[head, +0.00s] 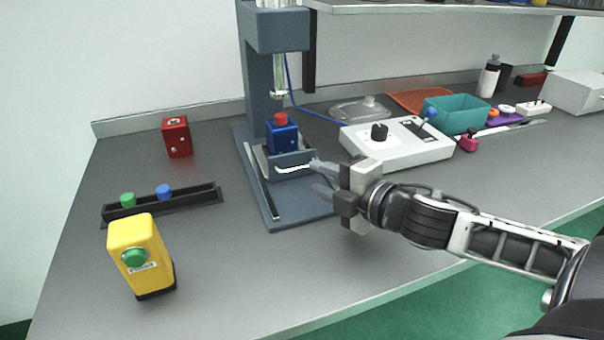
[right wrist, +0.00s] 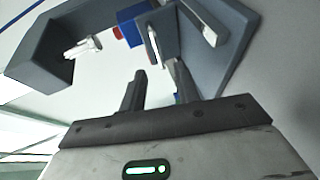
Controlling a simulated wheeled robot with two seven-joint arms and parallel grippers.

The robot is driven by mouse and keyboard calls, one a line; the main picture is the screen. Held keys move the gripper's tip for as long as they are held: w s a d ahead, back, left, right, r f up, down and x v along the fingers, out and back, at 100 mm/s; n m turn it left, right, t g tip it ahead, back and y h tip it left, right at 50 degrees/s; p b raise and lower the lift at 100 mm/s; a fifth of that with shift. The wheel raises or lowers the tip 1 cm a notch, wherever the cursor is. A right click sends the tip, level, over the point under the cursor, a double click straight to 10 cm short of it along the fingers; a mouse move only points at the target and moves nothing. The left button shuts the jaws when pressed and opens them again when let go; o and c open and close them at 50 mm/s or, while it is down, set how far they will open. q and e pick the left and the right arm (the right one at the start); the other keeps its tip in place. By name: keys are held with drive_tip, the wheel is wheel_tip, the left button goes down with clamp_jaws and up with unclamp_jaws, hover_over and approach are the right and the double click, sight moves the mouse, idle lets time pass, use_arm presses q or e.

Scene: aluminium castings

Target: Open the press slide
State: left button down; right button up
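The blue-grey press (head: 260,85) stands on the bench in the head view. Its slide (head: 298,158) sits on the base under the press head and carries a blue block with a red top (head: 283,137). A pale bar handle (head: 294,169) is on the slide's front face; it also shows in the right wrist view (right wrist: 152,45). My right gripper (head: 316,176) is open and empty, its fingertips close to the handle's right end. In the right wrist view the gripper (right wrist: 158,80) has its fingers apart, with the handle beyond the tips. My left gripper is not in view.
A yellow box with a green button (head: 140,250) and a black rack (head: 190,203) stand at the left, near a red block (head: 177,137). A white control box (head: 396,145) and teal bin (head: 456,116) stand right of the press. The bench before the press is clear.

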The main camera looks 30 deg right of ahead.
sight(297, 170)
drive_tip(key=shift+x, duration=2.9)
clamp_jaws()
